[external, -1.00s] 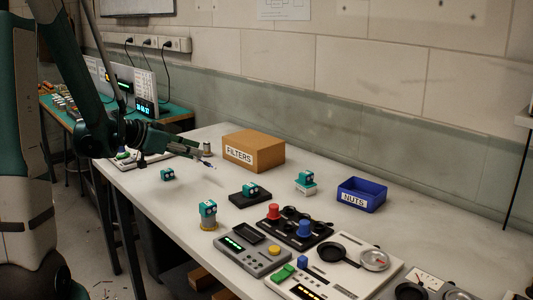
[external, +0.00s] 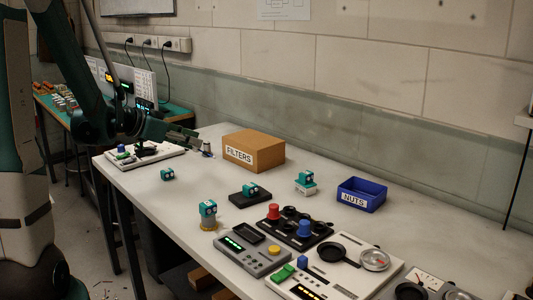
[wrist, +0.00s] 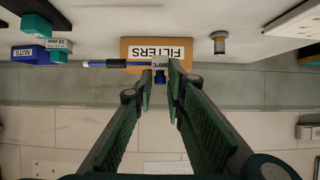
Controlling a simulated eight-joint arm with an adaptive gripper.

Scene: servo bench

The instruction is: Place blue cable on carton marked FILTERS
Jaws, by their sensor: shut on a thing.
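The carton marked FILTERS (external: 265,150) is a brown box toward the back of the bench; it also shows upside down in the wrist view (wrist: 140,49). My gripper (external: 198,141) is left of the carton and above the bench; in the wrist view its fingertips (wrist: 164,70) are in front of the carton's label side. They are shut on a slim blue, white and black stick-like piece (wrist: 115,63) with a tag reading 300°C; a blue part shows between the tips. I see no plain cable and cannot tell whether this piece is the blue cable.
A small jar (wrist: 219,42) stands beside the carton. Several teal-topped blocks, a blue bin marked NUTS (external: 361,195), a black knob panel (external: 290,226) and grey devices (external: 252,252) stand to the right. A white panel (external: 150,157) lies at the far left. The bench's middle left is mostly clear.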

